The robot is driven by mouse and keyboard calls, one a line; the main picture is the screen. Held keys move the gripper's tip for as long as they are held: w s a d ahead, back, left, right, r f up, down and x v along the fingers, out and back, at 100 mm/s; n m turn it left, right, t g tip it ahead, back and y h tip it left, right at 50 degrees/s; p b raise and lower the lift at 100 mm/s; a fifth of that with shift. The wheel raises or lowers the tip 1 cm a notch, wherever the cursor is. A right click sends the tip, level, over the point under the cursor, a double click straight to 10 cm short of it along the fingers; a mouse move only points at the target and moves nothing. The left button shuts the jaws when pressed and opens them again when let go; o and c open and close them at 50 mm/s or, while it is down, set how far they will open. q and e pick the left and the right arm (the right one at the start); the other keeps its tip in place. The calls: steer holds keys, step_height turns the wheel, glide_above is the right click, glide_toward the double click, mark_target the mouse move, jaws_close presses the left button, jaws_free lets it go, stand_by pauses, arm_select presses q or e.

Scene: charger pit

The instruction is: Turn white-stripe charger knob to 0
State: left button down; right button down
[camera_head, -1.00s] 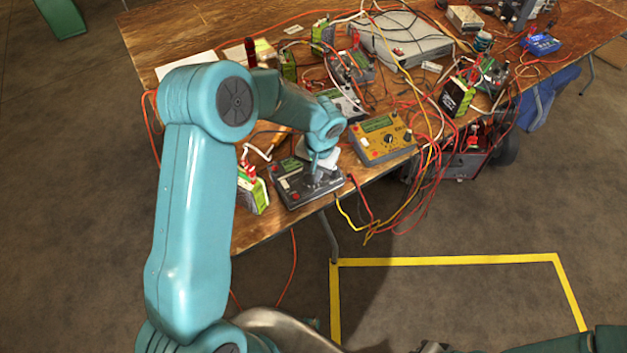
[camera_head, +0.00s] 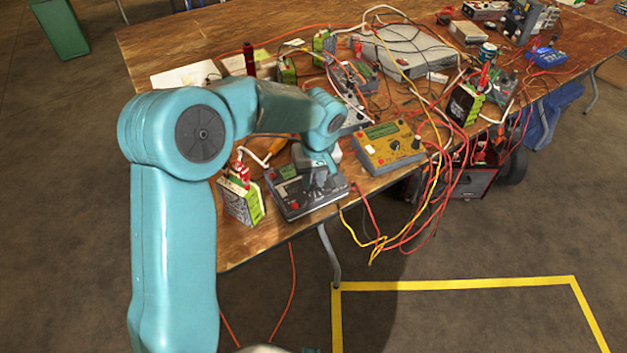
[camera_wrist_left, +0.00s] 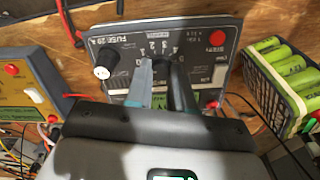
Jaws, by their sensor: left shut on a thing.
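A dark grey charger (camera_head: 296,206) lies at the front edge of the table, and its panel (camera_wrist_left: 211,57) fills the upper middle of the left wrist view. My left gripper (camera_head: 322,180) reaches down onto it. In the left wrist view my left gripper (camera_wrist_left: 162,66) has its two fingers at the numbered dial, shut on the knob there. The knob is mostly hidden by the fingers, so its pointer cannot be read. A black knob with a white top (camera_wrist_left: 101,70) stands apart to the left on the same panel. My right gripper is not in view.
A yellow charger (camera_head: 388,148) sits close on the right, with red and yellow cables (camera_head: 432,205) hanging off the edge. A green battery pack (camera_head: 243,200) stands just left of the grey charger; its cells show in the left wrist view (camera_wrist_left: 288,72). More gear and wires crowd behind.

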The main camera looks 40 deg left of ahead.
mark_target(319, 194)
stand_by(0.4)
arm_select(q)
steer(key=c, duration=1)
jaws_free()
steer(key=r, duration=0.5)
steer(key=d+r+p, duration=0.1)
steer(key=r, duration=0.5)
steer(key=d+r+p, duration=0.1)
steer(key=r, duration=0.4)
steer(key=shift+s+r, duration=0.15)
steer(key=shift+s, duration=0.2)
